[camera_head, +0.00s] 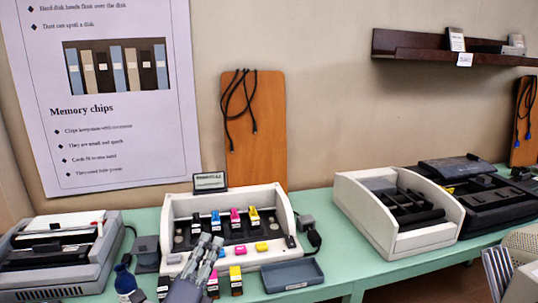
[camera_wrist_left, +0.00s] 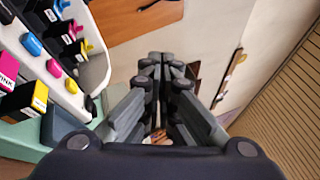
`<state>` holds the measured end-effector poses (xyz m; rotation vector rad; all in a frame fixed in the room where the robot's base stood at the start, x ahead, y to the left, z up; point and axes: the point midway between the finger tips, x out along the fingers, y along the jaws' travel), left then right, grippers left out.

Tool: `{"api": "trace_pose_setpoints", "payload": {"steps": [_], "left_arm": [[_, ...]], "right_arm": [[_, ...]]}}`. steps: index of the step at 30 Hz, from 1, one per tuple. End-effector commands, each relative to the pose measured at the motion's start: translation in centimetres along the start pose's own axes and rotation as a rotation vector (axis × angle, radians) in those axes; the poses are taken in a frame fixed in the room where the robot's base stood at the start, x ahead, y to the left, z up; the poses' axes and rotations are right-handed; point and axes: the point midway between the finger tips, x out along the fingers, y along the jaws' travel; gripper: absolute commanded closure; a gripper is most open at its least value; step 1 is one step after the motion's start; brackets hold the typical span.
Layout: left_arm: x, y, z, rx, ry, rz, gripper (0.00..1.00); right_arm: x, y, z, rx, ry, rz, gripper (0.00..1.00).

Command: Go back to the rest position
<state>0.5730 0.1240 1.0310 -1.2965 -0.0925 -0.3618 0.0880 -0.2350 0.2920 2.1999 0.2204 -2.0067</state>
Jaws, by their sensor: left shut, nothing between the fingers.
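My left gripper (camera_head: 211,242) is at the front of the open white printer (camera_head: 182,208) on the green table, in the head view. Its fingers are shut with nothing between them; the closed fingers also show in the left wrist view (camera_wrist_left: 166,62). Ink cartridges stand in the printer, among them a magenta one (camera_head: 235,217) and a yellow one (camera_head: 254,215). In the wrist view the printer is at the left, apart from the fingers. The right gripper does not show.
More cartridges, such as a yellow one (camera_head: 235,279), stand at the printer's front beside a grey tray (camera_head: 292,274). A dark blue bottle (camera_head: 124,281) stands left of the gripper. Other machines (camera_head: 396,212) stand on the green table (camera_head: 338,262). A dark shelf (camera_head: 420,46) hangs on the wall.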

Motion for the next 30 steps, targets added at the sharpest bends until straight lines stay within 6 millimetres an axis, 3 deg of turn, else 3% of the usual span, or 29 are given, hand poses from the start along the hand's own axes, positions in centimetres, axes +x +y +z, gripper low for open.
{"api": "trace_pose_setpoints", "payload": {"steps": [1,3,6,10,15,24,30], "left_arm": [[-2.1,3.5,1.0,-0.185,-0.071,0.135,1.00],[-5.1,7.8,1.9,-0.413,-0.172,0.302,1.00],[-10.5,13.4,2.1,-0.694,-0.326,0.525,1.00],[-18.4,18.5,0.9,-0.989,-0.536,0.787,1.00],[-27.0,21.4,-1.4,-1.225,-0.767,1.035,1.00],[-38.8,21.4,-5.1,-1.443,-1.110,1.352,1.00],[-38.6,26.5,-6.4,-1.426,-1.113,1.368,1.00]], "right_arm": [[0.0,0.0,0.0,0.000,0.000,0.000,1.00],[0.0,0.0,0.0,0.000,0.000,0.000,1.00],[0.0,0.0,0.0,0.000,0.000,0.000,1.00],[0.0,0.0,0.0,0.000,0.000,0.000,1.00],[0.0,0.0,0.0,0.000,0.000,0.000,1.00],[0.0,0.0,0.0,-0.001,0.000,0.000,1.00],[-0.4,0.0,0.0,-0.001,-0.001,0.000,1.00]]}}
